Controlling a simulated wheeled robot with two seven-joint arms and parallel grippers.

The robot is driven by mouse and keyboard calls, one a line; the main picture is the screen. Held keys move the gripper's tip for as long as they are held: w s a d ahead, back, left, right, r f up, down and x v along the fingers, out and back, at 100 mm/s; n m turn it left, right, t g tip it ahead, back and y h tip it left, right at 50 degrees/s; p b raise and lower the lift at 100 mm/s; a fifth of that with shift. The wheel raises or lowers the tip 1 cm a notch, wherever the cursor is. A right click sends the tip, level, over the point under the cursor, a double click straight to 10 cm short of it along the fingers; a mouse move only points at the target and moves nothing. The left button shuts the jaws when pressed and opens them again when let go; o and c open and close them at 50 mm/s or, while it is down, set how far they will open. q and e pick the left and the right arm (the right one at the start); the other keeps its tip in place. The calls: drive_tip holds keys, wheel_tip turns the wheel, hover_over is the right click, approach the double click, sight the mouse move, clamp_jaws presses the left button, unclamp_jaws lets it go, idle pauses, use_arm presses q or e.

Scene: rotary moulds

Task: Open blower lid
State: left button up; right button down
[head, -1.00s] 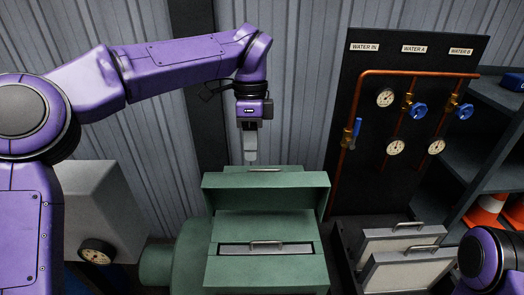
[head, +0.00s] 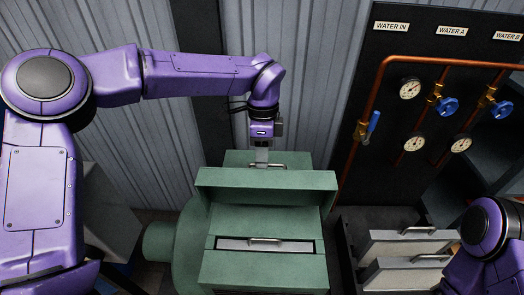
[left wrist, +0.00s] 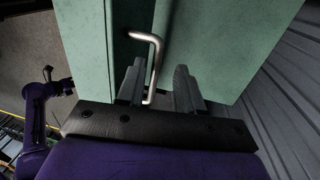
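The green blower (head: 265,268) stands at the centre of the head view. Its lid (head: 265,181) is a broad green panel across the top, with a metal handle (head: 268,166) at its far side. How far the lid is lifted I cannot tell. A grey slotted insert (head: 230,244) with its own handle sits in the front part. My left gripper (head: 262,162) points down at the far handle. In the left wrist view my left gripper (left wrist: 158,88) is open, with the bent metal handle (left wrist: 154,58) between its separated fingers. My right gripper is out of view.
A black panel with copper pipes (head: 440,62), gauges and blue valves stands at the right. Two grey box moulds (head: 405,270) with handles lie right of the blower, near my right arm. A corrugated wall (head: 310,60) is close behind.

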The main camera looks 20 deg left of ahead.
use_arm(q)
drive_tip(key=shift+s+a, duration=0.15)
drive_tip(key=shift+s, duration=0.05)
drive_tip(key=shift+s+r, duration=0.15)
drive_tip(key=shift+s, duration=0.05)
drive_tip(key=shift+c, duration=1)
drive_tip(key=shift+s, duration=0.1)
clamp_jaws()
drive_tip(key=shift+w, duration=0.2)
drive_tip(key=shift+s, duration=0.1)
